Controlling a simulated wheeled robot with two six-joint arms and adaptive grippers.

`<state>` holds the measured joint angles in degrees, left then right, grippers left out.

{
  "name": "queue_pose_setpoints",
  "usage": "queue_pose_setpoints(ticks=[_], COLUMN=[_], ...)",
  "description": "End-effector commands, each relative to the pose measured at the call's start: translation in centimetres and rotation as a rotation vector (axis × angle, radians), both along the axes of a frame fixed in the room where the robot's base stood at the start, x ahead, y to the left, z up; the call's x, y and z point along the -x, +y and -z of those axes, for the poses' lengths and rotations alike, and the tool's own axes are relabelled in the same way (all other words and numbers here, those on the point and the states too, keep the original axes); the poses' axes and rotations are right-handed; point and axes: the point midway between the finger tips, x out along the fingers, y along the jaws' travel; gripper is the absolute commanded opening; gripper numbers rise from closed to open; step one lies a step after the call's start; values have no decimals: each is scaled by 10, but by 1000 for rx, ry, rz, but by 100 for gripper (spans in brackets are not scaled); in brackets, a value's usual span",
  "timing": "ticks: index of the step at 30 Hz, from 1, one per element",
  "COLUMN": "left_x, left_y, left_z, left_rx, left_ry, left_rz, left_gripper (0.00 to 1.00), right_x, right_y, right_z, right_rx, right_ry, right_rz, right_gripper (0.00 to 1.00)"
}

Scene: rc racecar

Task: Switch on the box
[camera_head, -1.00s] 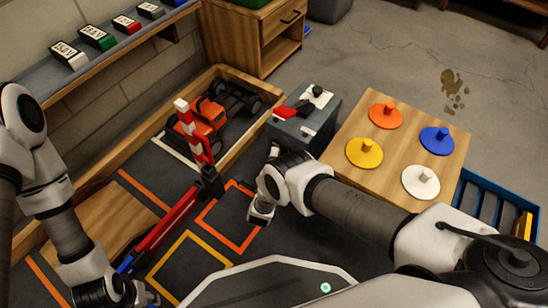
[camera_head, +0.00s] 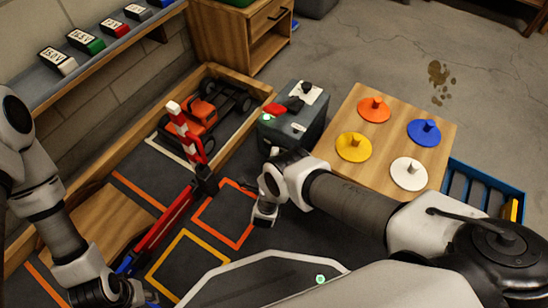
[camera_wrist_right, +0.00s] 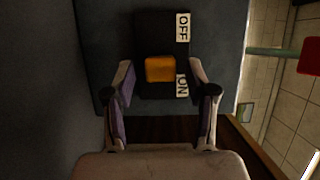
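The dark grey box (camera_head: 313,128) stands on the floor mat beside the wooden peg board. In the right wrist view an orange switch (camera_wrist_right: 160,69) sits on a black plate between the OFF label (camera_wrist_right: 183,27) and the ON label (camera_wrist_right: 182,86), nearer ON. My right gripper (camera_wrist_right: 166,80) is open and empty, its fingers on either side below the switch; contact is unclear. In the head view its fingers are mostly hidden by the wrist. My left gripper (camera_head: 145,292) is at the lower left edge, its fingers unclear.
A red-and-white barrier (camera_head: 185,135) stands left of the box. An orange car (camera_head: 200,113) sits behind it within the wooden border. The peg board (camera_head: 385,155) carries coloured discs. A blue crate (camera_head: 490,190) is at the right.

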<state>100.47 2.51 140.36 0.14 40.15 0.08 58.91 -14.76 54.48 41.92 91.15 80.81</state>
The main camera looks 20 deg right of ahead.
Motion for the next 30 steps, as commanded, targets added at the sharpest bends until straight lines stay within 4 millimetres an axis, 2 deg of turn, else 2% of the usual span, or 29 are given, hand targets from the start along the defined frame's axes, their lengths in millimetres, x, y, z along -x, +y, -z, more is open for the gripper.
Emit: queue_pose_setpoints(ticks=[5,16,30], left_x=[0,0,0], left_y=[0,0,0], left_z=[0,0,0], left_rx=[0,0,0], left_ry=[-1,0,0], left_rz=[0,0,0], left_gripper=[39,39,39], right_x=[5,61,65], right_y=[4,35,37], right_z=[0,0,0], right_rx=[-1,-1,0], right_ry=[2,2,0], right_rz=[-2,-1,1], right_gripper=[56,56,56])
